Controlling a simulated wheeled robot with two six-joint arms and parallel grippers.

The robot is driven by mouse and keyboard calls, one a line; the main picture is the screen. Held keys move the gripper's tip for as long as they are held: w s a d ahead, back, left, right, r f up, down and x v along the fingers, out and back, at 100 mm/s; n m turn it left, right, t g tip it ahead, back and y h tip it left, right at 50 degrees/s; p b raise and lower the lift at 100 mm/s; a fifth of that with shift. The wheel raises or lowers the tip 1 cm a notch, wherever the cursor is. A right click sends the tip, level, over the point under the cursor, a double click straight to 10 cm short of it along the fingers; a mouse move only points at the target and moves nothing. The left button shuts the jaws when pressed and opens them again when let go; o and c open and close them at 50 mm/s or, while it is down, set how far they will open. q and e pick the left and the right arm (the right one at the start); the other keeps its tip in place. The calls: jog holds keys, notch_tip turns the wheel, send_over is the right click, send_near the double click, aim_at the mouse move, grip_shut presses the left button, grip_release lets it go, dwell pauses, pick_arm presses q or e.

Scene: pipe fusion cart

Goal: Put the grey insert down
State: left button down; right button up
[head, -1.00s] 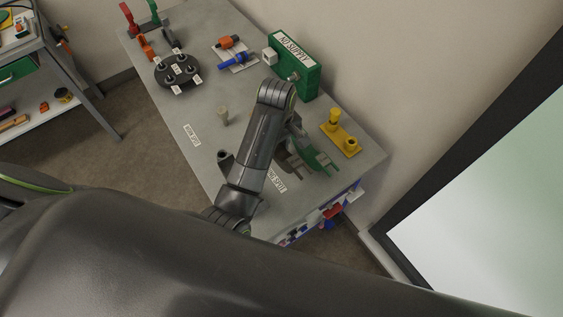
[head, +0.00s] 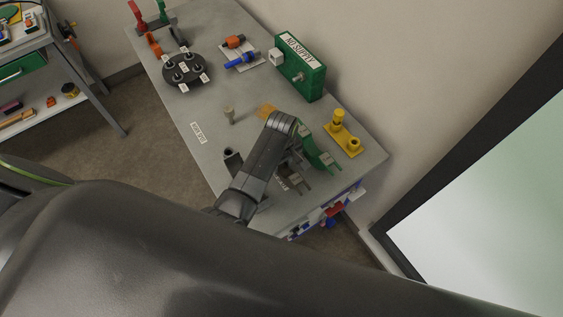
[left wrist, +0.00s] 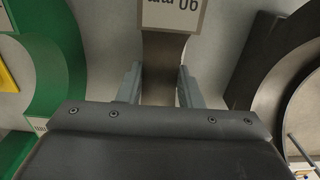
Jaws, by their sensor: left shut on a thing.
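My left gripper (left wrist: 160,88) is shut on the grey insert (left wrist: 163,65), which shows as a grey-brown strip between the two fingers in the left wrist view. A white label ending in "06" lies at its far end. In the head view the grey insert (head: 291,178) shows partly beside my arm, low over or on the right end of the grey bench (head: 215,75); I cannot tell whether it touches the bench. My forearm hides part of it and the fingers. My right gripper is not in view.
A green curved piece (head: 318,150) lies close to the right of the insert. A yellow stand (head: 344,140), a green "NO SUPPLY" box (head: 301,68), a small pale cylinder (head: 229,114) and a dark cup-like piece (head: 232,158) are nearby. A black round holder (head: 184,69) stands farther back.

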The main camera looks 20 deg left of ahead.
pick_arm(q)
jog(key=shift+f, duration=0.1)
jog(key=c, duration=1)
grip_release()
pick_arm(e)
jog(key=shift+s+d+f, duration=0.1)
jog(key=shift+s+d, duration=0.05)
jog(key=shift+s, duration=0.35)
